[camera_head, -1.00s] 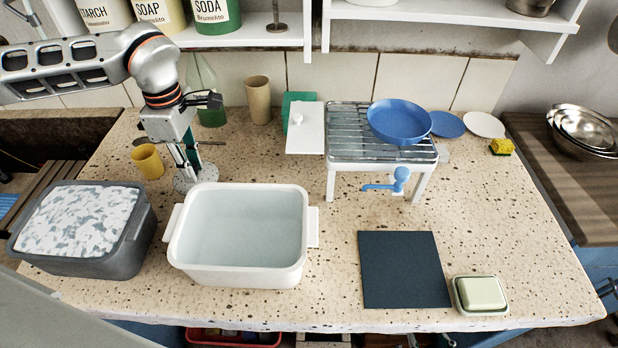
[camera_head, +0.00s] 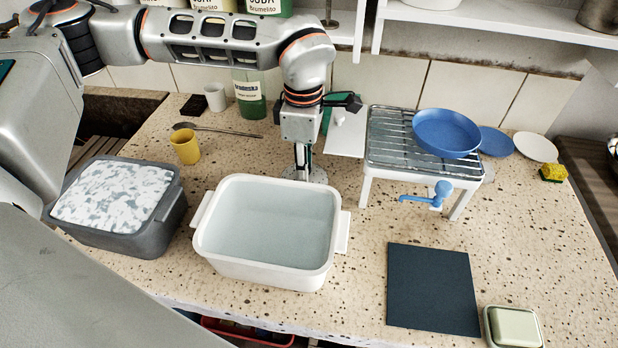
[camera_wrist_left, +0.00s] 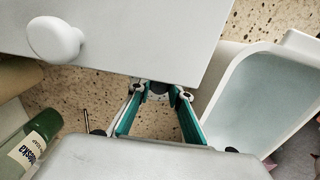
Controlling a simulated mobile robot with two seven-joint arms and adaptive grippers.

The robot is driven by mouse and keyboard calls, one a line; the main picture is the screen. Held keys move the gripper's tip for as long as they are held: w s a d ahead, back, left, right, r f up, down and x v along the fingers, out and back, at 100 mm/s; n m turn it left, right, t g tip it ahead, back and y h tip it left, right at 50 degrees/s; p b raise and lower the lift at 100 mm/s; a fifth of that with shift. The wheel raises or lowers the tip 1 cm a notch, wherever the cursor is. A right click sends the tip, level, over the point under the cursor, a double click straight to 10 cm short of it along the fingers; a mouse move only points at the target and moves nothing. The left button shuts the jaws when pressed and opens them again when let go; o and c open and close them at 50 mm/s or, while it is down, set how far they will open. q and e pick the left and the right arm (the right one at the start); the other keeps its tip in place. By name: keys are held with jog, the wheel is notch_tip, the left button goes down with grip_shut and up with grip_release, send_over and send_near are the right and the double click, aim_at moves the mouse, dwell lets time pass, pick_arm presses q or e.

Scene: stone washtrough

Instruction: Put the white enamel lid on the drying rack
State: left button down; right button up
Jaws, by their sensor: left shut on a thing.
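My left gripper (camera_head: 302,168) points down behind the white basin, left of the drying rack (camera_head: 376,165). It is shut on a round, pale, speckled lid (camera_head: 317,175), which I take for the white enamel lid. In the left wrist view the two green-lined fingers (camera_wrist_left: 160,95) meet at its small dark knob; most of the lid is hidden there. How high the lid is above the counter I cannot tell. The rack's slatted top carries a blue pan (camera_head: 446,133) on its right part; its left part is bare. My right gripper is not in view.
A white panel with a round knob (camera_head: 345,140) is at the rack's left side, close to my gripper; it fills the upper left wrist view (camera_wrist_left: 130,30). The white basin (camera_head: 345,232) stands in front. A yellow cup (camera_head: 184,147) and green bottle (camera_head: 250,95) stand left.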

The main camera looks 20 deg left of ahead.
pick_arm(q)
jog(key=shift+w+d+f, duration=0.1)
jog(key=shift+d, duration=0.45)
jog(key=shift+f, duration=1.65)
jog(key=shift+f, duration=0.15)
jog(key=c, duration=1.8)
grip_release()
jog(key=shift+a, duration=0.1)
jog(key=shift+c, duration=0.2)
